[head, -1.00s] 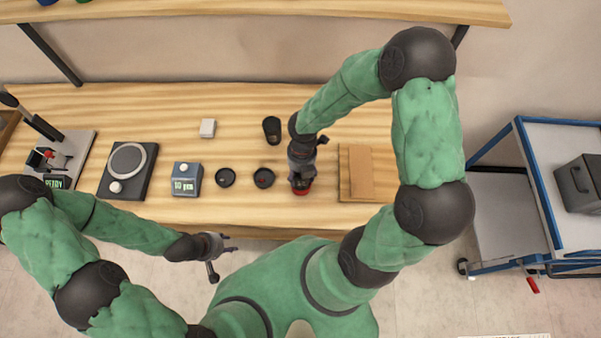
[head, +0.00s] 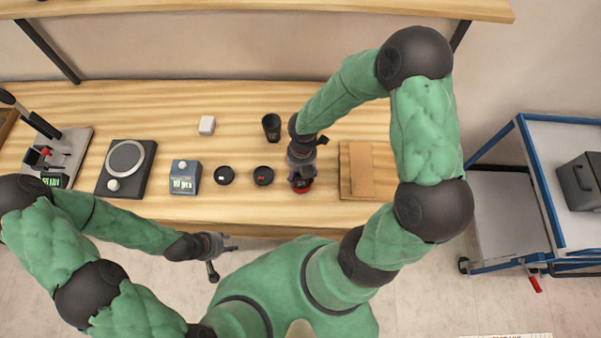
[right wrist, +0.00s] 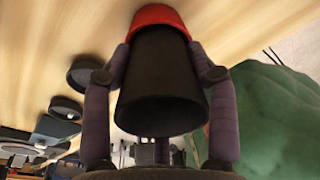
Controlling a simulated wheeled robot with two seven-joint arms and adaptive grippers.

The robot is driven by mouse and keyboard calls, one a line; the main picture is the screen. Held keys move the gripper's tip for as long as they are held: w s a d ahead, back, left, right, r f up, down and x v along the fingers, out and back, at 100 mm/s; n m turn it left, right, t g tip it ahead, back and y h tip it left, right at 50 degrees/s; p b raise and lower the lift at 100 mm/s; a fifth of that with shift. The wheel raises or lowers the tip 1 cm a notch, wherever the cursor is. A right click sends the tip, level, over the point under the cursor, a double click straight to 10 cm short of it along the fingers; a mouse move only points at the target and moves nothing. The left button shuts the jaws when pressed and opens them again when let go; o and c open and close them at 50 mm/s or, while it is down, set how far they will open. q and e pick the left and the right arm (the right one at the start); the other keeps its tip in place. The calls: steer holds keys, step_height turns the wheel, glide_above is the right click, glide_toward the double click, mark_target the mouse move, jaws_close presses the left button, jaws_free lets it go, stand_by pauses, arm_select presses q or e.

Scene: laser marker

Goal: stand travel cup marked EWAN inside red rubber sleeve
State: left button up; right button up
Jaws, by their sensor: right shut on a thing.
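My right gripper (head: 301,180) is shut on a dark travel cup (right wrist: 160,85) at the front of the bench. In the right wrist view the cup's wide end faces the camera between the two fingers. Its narrow end goes inside the rim of the red rubber sleeve (right wrist: 160,17); how deep it sits is hidden. In the head view only part of the sleeve (head: 301,188) shows below the gripper. I cannot read a name on the held cup. My left gripper (head: 222,260) is open and empty, in front of the bench edge.
Another dark cup (head: 271,127) stands behind and left of my right gripper. Two black lids (head: 263,176) (head: 224,175) lie to the left, beside a blue display box (head: 185,177). A wooden board (head: 350,180) lies close on the right.

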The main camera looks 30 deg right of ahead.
steer(key=shift+f, duration=0.4)
steer(key=o, duration=1.1)
steer(key=shift+r, duration=0.1)
step_height(320, 180, up, 8)
steer(key=p, duration=0.7)
steer(key=shift+p, duration=0.35)
